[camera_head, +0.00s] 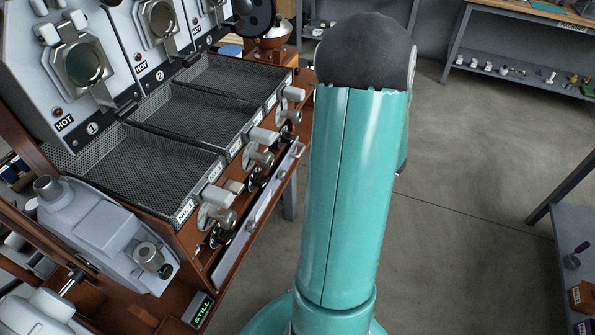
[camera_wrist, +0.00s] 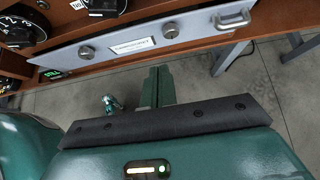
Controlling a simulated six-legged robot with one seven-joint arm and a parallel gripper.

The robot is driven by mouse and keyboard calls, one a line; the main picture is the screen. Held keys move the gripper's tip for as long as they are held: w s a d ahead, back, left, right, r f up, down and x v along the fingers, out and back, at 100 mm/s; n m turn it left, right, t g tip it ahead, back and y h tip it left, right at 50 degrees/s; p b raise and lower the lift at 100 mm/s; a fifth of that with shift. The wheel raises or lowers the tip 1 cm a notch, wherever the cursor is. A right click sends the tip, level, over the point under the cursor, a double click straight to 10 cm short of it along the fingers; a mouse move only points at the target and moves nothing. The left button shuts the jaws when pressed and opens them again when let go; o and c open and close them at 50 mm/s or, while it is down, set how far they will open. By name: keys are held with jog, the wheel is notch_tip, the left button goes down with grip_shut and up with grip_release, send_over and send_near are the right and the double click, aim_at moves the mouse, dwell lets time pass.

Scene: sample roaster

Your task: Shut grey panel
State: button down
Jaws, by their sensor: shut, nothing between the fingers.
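The grey panel (camera_wrist: 190,32) runs across the top of the wrist view. It has two round knobs, a white label and a bar handle (camera_wrist: 232,19) at its right end. In the head view the panel (camera_head: 260,218) is a long narrow strip along the lower front of the wooden roaster frame, below the dials. How far it stands open I cannot tell. My gripper (camera_wrist: 158,72) is shut and empty, its green fingers just below the panel in the picture. Whether they touch it I cannot tell. In the head view my arm hides the gripper.
Several mesh trays (camera_head: 150,165) with white handles sit above the panel. A grey machine (camera_head: 105,230) and a green "STILL" display (camera_head: 198,310) are at the left end. A workbench (camera_head: 525,12) stands at the back right. The floor (camera_head: 470,190) right of my arm is clear.

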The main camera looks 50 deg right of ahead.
send_near(274, 182)
notch_tip(274, 182, down, 2)
jog(key=shift+w+a+r, duration=0.1)
jog(key=shift+w+a, duration=0.15)
jog(key=shift+w, duration=0.4)
jog(key=shift+w+a+f, duration=0.1)
jog(key=shift+w+a, duration=0.2)
jog(key=shift+w, duration=0.35)
jog(key=shift+w+a+r, duration=0.1)
jog(key=shift+w+a, duration=0.15)
jog(key=shift+w, duration=0.4)
jog(key=shift+w+a+r, duration=0.15)
jog(key=shift+w, duration=0.35)
jog(key=shift+w+a+r, duration=0.1)
jog(key=shift+w+a, duration=0.1)
jog(key=shift+w, duration=0.25)
